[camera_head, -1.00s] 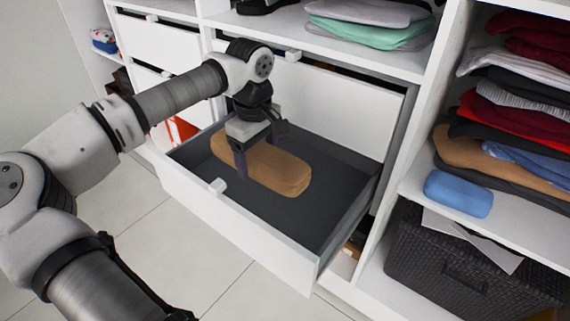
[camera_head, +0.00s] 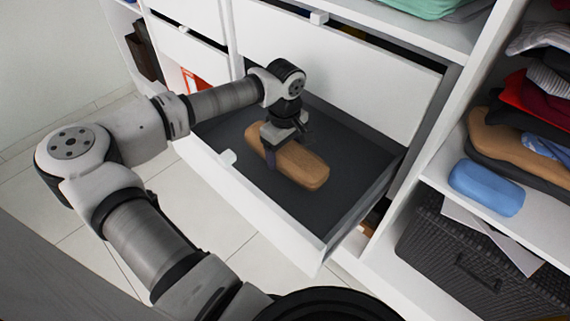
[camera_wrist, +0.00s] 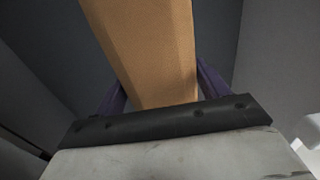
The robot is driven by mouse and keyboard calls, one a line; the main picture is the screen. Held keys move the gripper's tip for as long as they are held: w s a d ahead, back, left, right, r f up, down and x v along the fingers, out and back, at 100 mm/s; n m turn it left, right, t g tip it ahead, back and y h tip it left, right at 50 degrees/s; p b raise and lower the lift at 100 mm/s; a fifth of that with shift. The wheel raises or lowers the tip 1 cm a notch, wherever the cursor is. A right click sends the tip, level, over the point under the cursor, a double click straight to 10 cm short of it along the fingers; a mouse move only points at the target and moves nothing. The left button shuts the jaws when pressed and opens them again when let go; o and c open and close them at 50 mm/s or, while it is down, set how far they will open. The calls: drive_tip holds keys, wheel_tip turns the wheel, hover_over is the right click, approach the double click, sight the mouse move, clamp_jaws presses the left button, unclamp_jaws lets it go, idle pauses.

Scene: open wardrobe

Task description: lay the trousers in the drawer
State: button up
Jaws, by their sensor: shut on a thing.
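The trousers are a folded tan bundle (camera_head: 302,167) inside the open drawer (camera_head: 250,200), over its dark floor. In the wrist view the tan trousers (camera_wrist: 150,45) run between the two fingers and away from my gripper. My gripper (camera_head: 286,155) reaches down into the drawer and is shut on the trousers near their left end. The fingers (camera_wrist: 158,90) show on both sides of the cloth in the wrist view. The underside of the bundle is hidden, so I cannot tell whether it fully rests on the drawer floor.
Dark bare floor shows around the trousers in the drawer. A closed white drawer front (camera_head: 340,75) stands above and behind. To the right are a blue folded item (camera_head: 486,187) on a shelf, stacked clothes (camera_head: 530,120) and a dark woven basket (camera_head: 465,255).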

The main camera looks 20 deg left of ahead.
drive_tip(key=shift+f, duration=3.1)
drive_tip(key=shift+f, duration=0.1)
drive_tip(key=shift+f, duration=0.15)
drive_tip(key=o, duration=1.1)
wheel_tip(320, 180, up, 12)
drive_tip(key=shift+r+b, duration=0.25)
drive_tip(key=shift+b, duration=0.05)
